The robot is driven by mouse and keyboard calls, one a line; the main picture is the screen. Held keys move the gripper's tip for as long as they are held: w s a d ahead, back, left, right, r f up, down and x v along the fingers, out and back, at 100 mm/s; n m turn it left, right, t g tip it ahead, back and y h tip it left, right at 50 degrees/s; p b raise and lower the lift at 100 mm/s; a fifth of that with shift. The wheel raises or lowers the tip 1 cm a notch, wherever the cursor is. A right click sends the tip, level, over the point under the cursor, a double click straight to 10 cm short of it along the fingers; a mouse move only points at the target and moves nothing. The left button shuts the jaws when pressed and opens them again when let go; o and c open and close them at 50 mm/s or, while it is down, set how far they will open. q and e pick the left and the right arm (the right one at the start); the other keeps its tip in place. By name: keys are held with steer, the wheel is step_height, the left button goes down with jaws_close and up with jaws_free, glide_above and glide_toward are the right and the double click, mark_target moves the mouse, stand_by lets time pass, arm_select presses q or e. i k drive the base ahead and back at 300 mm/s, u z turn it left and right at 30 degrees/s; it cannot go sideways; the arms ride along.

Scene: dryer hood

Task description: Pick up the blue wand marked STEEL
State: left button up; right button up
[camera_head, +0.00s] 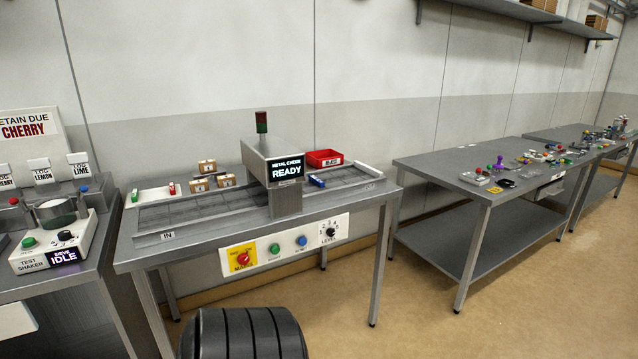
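A small blue wand-like block (317,181) lies on the right part of the metal-check conveyor, just right of the detector arch and in front of the red bin. Any STEEL marking on it is too small to read. A green piece (134,196) and a red piece (172,188) of similar size stand on a white pad at the left back of the same table. Neither of my grippers is in view.
The detector arch (275,165) shows READY. Small cardboard boxes (207,166) sit left of it, and a red bin (325,158) stands behind right. Control buttons line the table's front. A sieve station (62,215) stands left, and a cluttered steel table (440,172) right. Open floor lies between tables.

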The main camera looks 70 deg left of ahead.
mark_target(313, 178)
steer(key=u, duration=0.05)
steer(key=i, duration=1.7)
steer(key=u, duration=0.6)
steer(key=i, duration=1.5)
steer(key=u, duration=1.75)
steer(key=i, duration=0.95)
steer(key=u, duration=0.9)
